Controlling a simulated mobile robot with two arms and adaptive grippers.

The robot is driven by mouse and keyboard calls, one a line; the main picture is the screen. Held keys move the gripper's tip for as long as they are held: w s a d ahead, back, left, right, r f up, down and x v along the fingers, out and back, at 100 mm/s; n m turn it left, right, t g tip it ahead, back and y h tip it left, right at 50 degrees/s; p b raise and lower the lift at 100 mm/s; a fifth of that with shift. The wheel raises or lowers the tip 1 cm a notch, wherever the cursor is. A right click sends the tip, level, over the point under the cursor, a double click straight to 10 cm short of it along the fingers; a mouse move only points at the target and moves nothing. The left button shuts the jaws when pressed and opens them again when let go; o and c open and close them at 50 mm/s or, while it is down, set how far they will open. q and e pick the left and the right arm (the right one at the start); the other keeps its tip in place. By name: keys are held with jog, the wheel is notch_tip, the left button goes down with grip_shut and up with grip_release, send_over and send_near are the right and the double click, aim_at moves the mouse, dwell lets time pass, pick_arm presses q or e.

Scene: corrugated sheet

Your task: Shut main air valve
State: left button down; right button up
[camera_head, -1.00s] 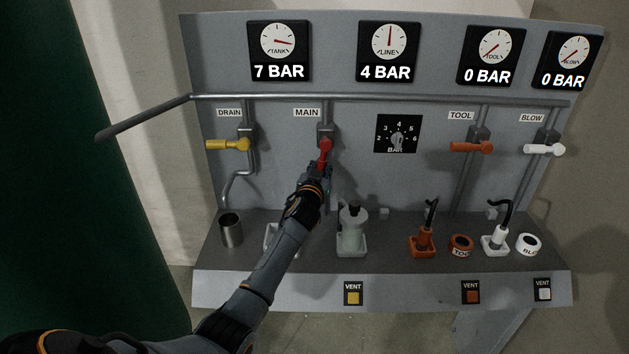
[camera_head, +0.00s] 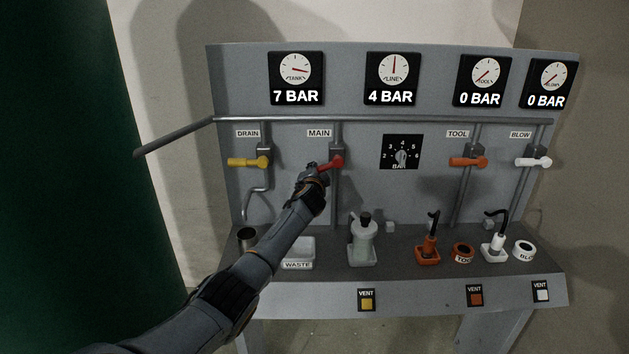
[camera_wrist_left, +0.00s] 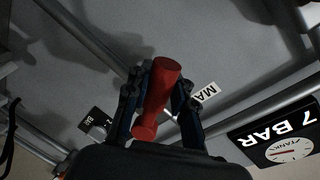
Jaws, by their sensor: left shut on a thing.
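The red main valve handle (camera_head: 331,164) sits on the vertical pipe under the MAIN label (camera_head: 319,133) and points left, tilted slightly downward at its free end. My left gripper (camera_head: 317,171) is shut on the handle's free end. In the left wrist view the red handle (camera_wrist_left: 158,95) lies between the two dark fingers of my left gripper (camera_wrist_left: 156,110). The tank gauge (camera_head: 296,78) reads 7 BAR and the line gauge (camera_head: 393,78) reads 4 BAR. My right gripper is not in view.
The yellow drain handle (camera_head: 247,162) is close on the left. A pressure dial (camera_head: 401,152) is on the right, then the orange tool handle (camera_head: 467,161) and white blow handle (camera_head: 533,162). A waste tray (camera_head: 298,253) and a bottle (camera_head: 363,238) stand on the shelf below.

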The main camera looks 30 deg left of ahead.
pick_arm(q)
jog(key=shift+s+a+r+m, duration=0.15)
jog(key=shift+r+m, duration=0.05)
jog(key=shift+m, duration=0.2)
jog(key=shift+r+m+p, duration=0.25)
jog(key=shift+m+p, duration=0.15)
jog(key=shift+p, duration=0.15)
jog(key=shift+s+a+r+m+g+p, duration=0.1)
jog(key=shift+r+m+g+p, duration=0.15)
jog(key=shift+m+g+p, duration=0.05)
jog(key=shift+a+r+m+y+p, duration=0.1)
jog(key=shift+r+m+y+p, duration=0.3)
jog(key=shift+m+p, duration=0.25)
jog(key=shift+r+m, duration=0.2)
jog(key=shift+m, duration=0.25)
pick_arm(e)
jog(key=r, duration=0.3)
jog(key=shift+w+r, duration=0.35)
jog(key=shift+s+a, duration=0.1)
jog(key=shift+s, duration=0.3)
pick_arm(q)
jog(key=c, duration=1.1)
grip_release()
jog(key=shift+s+r, duration=0.1)
jog(key=shift+r, duration=0.25)
